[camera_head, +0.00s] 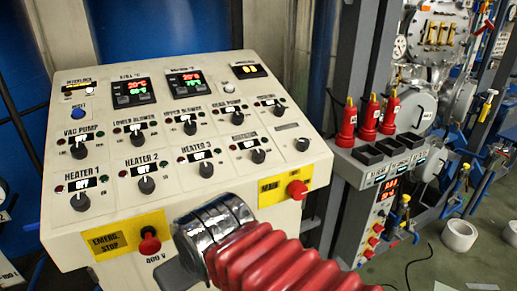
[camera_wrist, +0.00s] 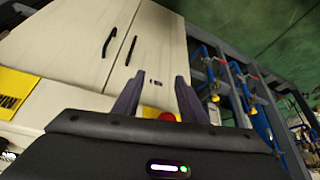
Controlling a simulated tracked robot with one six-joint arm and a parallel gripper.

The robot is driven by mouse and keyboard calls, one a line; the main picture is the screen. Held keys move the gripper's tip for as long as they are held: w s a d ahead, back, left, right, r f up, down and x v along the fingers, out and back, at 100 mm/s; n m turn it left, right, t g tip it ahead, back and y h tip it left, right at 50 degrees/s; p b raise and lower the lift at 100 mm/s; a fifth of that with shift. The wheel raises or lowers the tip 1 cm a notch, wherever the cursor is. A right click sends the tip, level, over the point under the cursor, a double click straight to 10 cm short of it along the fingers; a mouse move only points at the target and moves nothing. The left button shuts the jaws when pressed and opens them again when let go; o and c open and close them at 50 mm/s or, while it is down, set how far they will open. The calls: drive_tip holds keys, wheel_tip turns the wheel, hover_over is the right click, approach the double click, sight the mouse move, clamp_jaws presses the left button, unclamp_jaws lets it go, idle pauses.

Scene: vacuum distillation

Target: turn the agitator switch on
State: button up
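A cream control panel (camera_head: 95,215) with several black rotary knobs fills the left of the head view. In the head view my arm is in front of the panel's lower edge, and the fingers are not clearly visible there.
A red emergency stop button (camera_head: 150,243) and a red main switch (camera_head: 297,189) sit on yellow plates low on the panel. Cream cabinet doors (camera_wrist: 105,45) fill the wrist view's upper left. White rolls (camera_head: 459,235) lie on the floor.

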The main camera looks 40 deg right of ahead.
drive_tip(key=shift+o, duration=0.8)
drive_tip(key=w+d+r+m+h, duration=0.1)
drive_tip(key=w+d+r+m, duration=0.2)
drive_tip(key=d+r, duration=0.7)
wheel_tip(320, 180, up, 4)
drive_tip(key=shift+w+d+f+g, duration=0.25)
drive_tip(key=shift+w+d+g, duration=0.15)
drive_tip(key=shift+w, duration=0.85)
wheel_tip(320, 180, up, 12)
drive_tip(key=m, duration=0.3)
hover_over(259, 153)
drive_tip(key=s+a, duration=0.2)
drive_tip(key=s, duration=0.4)
drive_tip(key=shift+w+a+g+h, duration=0.2)
drive_tip(key=shift+g+h, duration=0.1)
drive_tip(key=shift+h, duration=0.1)
drive_tip(key=shift+d, duration=0.1)
drive_tip(key=x, duration=1.3)
drive_tip(key=shift+w+f, duration=0.15)
drive_tip(key=shift+f, duration=0.2)
drive_tip(key=shift+c, duration=0.4)
drive_tip(key=c, duration=1)
